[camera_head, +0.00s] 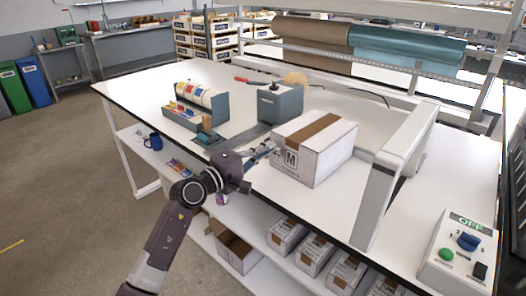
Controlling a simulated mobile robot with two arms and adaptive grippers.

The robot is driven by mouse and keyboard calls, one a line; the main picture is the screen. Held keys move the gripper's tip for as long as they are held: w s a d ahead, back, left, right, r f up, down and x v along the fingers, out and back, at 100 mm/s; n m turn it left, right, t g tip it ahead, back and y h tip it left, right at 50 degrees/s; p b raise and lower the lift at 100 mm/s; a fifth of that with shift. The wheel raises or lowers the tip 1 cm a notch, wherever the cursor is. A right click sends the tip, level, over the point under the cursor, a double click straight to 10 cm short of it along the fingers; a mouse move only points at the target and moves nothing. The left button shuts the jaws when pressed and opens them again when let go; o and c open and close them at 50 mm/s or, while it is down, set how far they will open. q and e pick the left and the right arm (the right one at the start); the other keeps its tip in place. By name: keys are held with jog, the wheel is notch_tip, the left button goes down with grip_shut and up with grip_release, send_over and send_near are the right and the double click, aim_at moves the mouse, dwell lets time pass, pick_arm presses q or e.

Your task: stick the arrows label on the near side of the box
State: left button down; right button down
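A white box (330,157) with a brown tape strip (308,131) along its top stands on the white table. A dark square mark with an "M" (291,158) shows on its near left side. My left gripper (268,150) is just left of that side, its fingers pointing at the box. The fingers are too small to tell whether they are open, shut or touching the box. I cannot make out an arrows label. A grey label dispenser (215,104) with several coloured rolls stands at the back left. My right gripper is not in view.
A grey tape dispenser (281,103) stands behind the box. A white frame leg (376,200) rises to its right. A control box (457,252) reading "OFF" sits at the near right. Several boxes (313,253) fill the lower shelf. Clear tabletop lies behind the box on the right.

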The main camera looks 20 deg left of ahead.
pick_arm(q)
jog(key=shift+w+d, duration=0.15)
jog(key=shift+w, duration=0.1)
jog(key=shift+w+d, duration=0.1)
jog(key=shift+w, duration=0.2)
dwell(1.3)
jog(key=c, duration=2.1)
grip_release()
jog(key=shift+b+v, duration=0.35)
jog(key=shift+v, duration=1.9)
